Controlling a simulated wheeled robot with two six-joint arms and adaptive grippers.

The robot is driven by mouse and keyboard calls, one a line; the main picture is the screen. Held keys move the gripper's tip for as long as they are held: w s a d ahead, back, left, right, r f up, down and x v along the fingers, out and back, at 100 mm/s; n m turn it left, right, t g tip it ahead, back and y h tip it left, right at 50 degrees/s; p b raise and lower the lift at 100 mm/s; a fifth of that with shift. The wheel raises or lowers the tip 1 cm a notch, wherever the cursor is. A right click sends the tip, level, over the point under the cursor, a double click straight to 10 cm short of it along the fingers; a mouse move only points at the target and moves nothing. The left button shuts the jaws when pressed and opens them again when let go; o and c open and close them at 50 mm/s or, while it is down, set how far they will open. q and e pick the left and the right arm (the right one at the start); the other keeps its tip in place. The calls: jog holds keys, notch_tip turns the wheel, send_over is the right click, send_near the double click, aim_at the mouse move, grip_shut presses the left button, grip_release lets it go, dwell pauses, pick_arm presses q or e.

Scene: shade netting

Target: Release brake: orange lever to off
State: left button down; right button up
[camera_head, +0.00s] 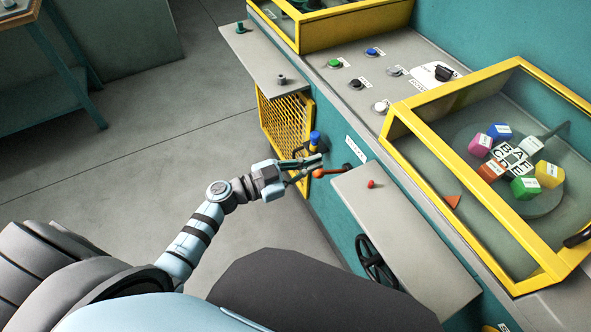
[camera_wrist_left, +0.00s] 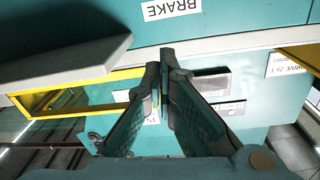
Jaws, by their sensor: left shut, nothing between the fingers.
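The orange lever (camera_head: 331,171) sticks out to the left from a dark mount on the teal machine side. Its round orange knob (camera_head: 318,173) is at its outer end. My left gripper (camera_head: 312,162) is shut and empty close beside the lever, with its fingertips near the knob. I cannot tell whether they touch. The lever does not show there. The right gripper is not in view.
A blue-topped knob (camera_head: 314,138) stands just behind the gripper, by a yellow mesh guard (camera_head: 283,120). A grey shelf (camera_head: 395,235) with a small red knob (camera_head: 371,184) and a black handwheel (camera_head: 374,260) lie to the right.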

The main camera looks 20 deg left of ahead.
aim_at(331, 173)
pick_arm(q)
jog(key=f+b, duration=0.1)
jog(key=w+f, duration=0.1)
jog(key=f+b, duration=0.1)
jog(key=shift+w+d+f+b, duration=0.35)
jog(key=shift+w+f, duration=0.05)
jog(key=shift+d, duration=0.1)
